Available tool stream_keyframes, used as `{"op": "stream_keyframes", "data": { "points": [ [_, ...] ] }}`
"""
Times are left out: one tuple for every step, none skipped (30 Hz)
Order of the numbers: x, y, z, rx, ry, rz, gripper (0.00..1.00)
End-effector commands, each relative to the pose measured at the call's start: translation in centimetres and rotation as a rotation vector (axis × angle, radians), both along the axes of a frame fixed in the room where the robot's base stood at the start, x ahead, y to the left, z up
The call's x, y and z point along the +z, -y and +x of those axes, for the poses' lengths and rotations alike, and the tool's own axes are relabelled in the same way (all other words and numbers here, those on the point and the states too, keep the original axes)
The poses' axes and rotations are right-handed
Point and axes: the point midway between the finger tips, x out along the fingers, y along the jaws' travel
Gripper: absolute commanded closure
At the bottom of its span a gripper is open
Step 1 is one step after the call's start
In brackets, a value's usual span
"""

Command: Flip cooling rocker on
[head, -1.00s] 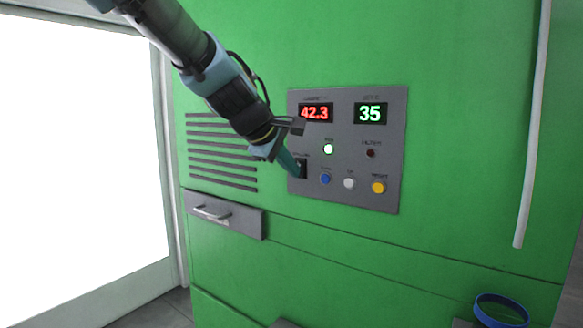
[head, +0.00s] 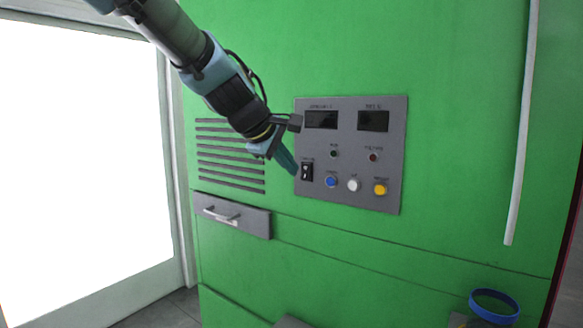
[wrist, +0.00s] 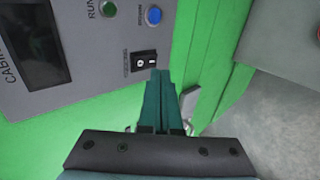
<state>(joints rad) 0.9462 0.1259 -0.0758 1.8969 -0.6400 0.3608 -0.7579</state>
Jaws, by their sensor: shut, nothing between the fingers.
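The black rocker (head: 307,172) sits at the lower left of the grey control panel (head: 347,205) on the green cabinet. In the wrist view the rocker (wrist: 144,61) shows white O and I marks; which side is pressed in is unclear. My gripper (head: 292,168) has its teal fingers shut and empty, with the tips just left of the rocker in the head view. In the wrist view the fingertips (wrist: 160,76) are close beside the rocker's I end; contact cannot be told.
Both displays (head: 321,120) (head: 373,121) and the green RUN lamp (head: 333,154) are dark. Blue (head: 331,182), white (head: 354,185) and yellow (head: 380,190) buttons sit right of the rocker. A drawer handle (head: 221,215) sticks out lower left, and a pale vertical bar (head: 522,130) runs at right.

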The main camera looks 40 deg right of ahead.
Motion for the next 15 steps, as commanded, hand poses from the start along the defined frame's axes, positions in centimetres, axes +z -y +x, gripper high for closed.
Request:
{"op": "stream_keyframes", "data": {
  "points": [
    [0.2, -0.1, 0.1, 0.001, 0.001, -0.002, 1.00],
    [0.5, -0.4, 0.0, 0.001, 0.002, -0.004, 1.00],
    [0.9, -0.8, -0.1, 0.000, 0.002, -0.004, 1.00],
    [1.1, -1.0, -0.2, 0.000, 0.002, -0.003, 1.00],
    [1.3, -1.3, -0.2, 0.001, 0.003, -0.002, 1.00],
    [1.6, -1.6, -0.3, 0.002, 0.002, -0.004, 1.00],
    [1.9, -1.9, -0.4, 0.002, 0.002, -0.003, 1.00],
    [2.1, -2.2, -0.5, 0.002, 0.002, -0.003, 1.00],
    [2.5, -2.6, -0.5, 0.001, 0.003, -0.003, 1.00],
    [2.8, -2.8, -0.6, 0.001, 0.003, -0.003, 1.00],
    [3.1, -3.2, -0.7, 0.002, 0.002, -0.004, 1.00],
    [3.5, -3.6, -0.8, 0.002, 0.003, -0.004, 1.00],
    [3.8, -3.9, -0.9, 0.002, 0.004, -0.004, 1.00],
    [4.1, -4.3, -1.0, 0.001, 0.003, -0.003, 1.00],
    [4.6, -4.7, -1.1, 0.002, 0.003, -0.004, 1.00]
  ]
}}
